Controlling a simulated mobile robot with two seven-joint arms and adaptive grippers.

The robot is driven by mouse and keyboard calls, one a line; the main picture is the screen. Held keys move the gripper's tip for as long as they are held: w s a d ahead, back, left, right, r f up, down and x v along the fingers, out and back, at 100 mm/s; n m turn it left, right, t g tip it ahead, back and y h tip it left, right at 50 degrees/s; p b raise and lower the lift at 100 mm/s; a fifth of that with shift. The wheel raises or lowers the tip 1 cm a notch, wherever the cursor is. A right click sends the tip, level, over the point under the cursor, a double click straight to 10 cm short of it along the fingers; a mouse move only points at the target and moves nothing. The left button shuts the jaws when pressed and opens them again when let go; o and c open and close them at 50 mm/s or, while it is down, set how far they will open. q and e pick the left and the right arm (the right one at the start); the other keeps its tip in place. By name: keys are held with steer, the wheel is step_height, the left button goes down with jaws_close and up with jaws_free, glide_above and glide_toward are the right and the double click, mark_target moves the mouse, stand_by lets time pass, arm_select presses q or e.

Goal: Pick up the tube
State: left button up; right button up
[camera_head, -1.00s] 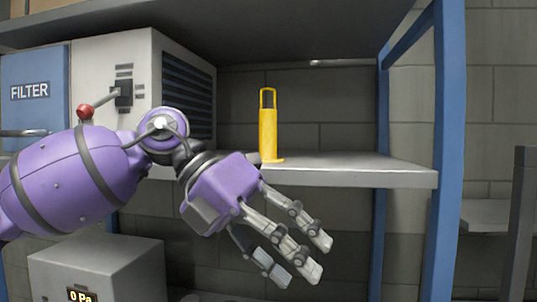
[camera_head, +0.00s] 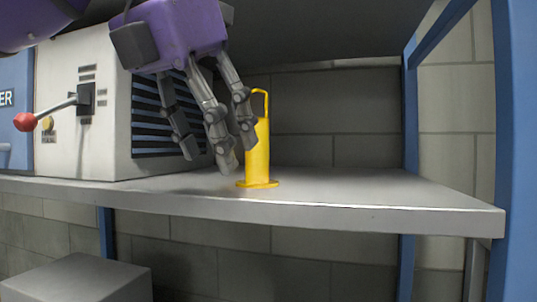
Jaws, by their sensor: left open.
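The tube (camera_head: 258,155) is yellow, with a loop handle on top and a flat round base. It stands upright on the grey shelf (camera_head: 400,197), near its front edge. My left gripper (camera_head: 212,158) is purple with grey jointed fingers. It hangs from above, fingers pointing down, just left of the tube. The fingers are spread and hold nothing. One finger overlaps the tube's upper left side in the picture; I cannot tell whether it touches. My right gripper is not in view.
A white machine (camera_head: 85,110) with vents and a red-knobbed lever (camera_head: 50,112) stands left on the shelf. Blue posts (camera_head: 515,150) hold the shelf at the right. The shelf right of the tube is clear. A grey box (camera_head: 80,280) sits below.

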mark_target(256, 146)
arm_select(q)
steer(key=w+d, duration=0.1)
steer(key=w, duration=0.2)
steer(key=shift+d, duration=0.4)
steer(key=shift+w+d, duration=0.3)
steer(key=shift+w, duration=0.2)
steer(key=shift+w+d, duration=0.25)
steer(key=shift+w, duration=0.25)
steer(key=shift+w+d, duration=0.3)
steer(key=shift+w, duration=0.25)
steer(key=w, duration=0.1)
steer(key=w+d, duration=0.2)
steer(key=w, duration=0.1)
steer(key=shift+d+f, duration=0.1)
steer(key=shift+f, duration=0.2)
steer(key=shift+w+d+f, duration=0.15)
steer(key=shift+a, duration=0.2)
steer(key=shift+c, duration=0.6)
jaws_close()
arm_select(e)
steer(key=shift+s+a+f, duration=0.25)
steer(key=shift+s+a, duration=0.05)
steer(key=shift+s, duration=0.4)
